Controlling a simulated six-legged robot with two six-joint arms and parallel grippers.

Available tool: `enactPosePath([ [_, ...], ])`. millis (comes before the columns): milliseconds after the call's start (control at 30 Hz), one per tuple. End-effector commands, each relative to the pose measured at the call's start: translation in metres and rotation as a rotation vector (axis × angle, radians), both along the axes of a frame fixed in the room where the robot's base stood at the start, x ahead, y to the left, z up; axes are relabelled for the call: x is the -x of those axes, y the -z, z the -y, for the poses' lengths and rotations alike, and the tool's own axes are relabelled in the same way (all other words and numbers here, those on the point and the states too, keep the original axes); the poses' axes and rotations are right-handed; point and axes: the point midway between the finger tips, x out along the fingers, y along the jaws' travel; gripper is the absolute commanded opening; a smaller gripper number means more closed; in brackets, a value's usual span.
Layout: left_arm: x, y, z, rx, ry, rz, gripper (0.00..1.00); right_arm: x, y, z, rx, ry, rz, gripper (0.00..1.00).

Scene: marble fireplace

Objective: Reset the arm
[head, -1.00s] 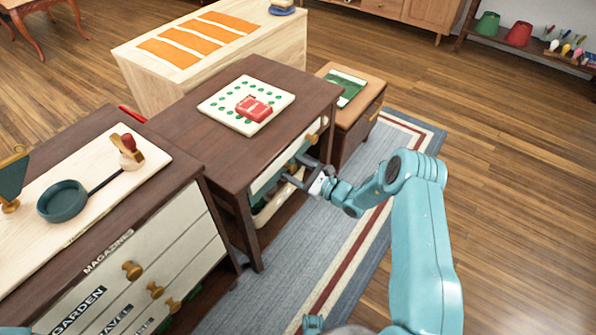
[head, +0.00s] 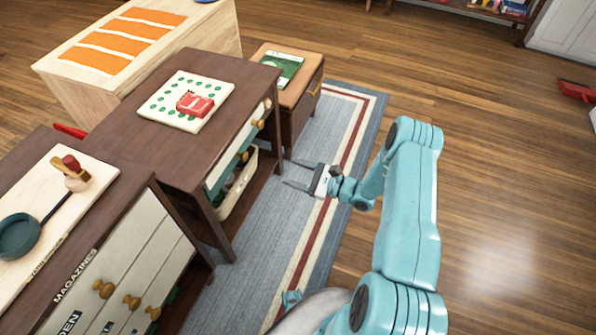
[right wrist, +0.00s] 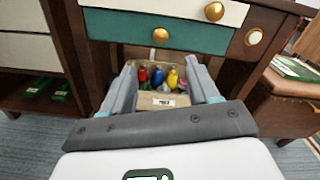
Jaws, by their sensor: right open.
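My right gripper (head: 291,173) is open and empty over the blue rug, in front of the dark wood table with drawers and apart from it. In the right wrist view its two grey fingers (right wrist: 160,68) point at the table's front, with nothing between them close up. Beyond them are a teal drawer front (right wrist: 125,29) with a gold knob and, below it, a tan bin (right wrist: 180,101) holding red, blue and yellow items. My right arm reaches in from the lower right of the head view. My left gripper is not in view.
A dark table (head: 235,70) carries a white board (head: 160,112) with green dots and a red object (head: 194,104). A brown stool-like cabinet (head: 300,85) stands beyond it. A magazine cabinet (head: 120,215) is at left.

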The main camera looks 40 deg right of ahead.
Motion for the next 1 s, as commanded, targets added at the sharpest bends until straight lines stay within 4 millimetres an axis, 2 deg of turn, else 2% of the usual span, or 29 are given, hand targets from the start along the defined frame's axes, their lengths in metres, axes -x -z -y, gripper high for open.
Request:
enactPosePath([
  [133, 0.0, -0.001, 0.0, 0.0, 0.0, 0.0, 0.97, 0.007, 0.0, 0.003, 0.0, 0.001, -0.001, 0.6],
  [600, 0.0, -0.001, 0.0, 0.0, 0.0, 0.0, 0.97, 0.007, 0.0, 0.003, 0.0, 0.0, 0.0, 0.6],
  [700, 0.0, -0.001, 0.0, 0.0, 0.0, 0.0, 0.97, 0.006, 0.001, -0.004, 0.0, -0.02, -0.01, 0.6],
  [767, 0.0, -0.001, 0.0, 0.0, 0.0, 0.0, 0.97, 0.006, 0.005, -0.02, 0.003, -0.07, -0.039, 0.6],
  [867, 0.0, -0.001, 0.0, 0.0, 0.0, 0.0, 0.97, 0.013, 0.018, -0.073, 0.025, -0.245, -0.138, 0.6],
  [967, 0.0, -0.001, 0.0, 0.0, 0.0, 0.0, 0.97, 0.041, 0.036, -0.147, 0.105, -0.525, -0.279, 0.6],
  [1000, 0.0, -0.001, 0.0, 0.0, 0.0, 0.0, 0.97, 0.059, 0.044, -0.175, 0.161, -0.649, -0.333, 0.6],
])
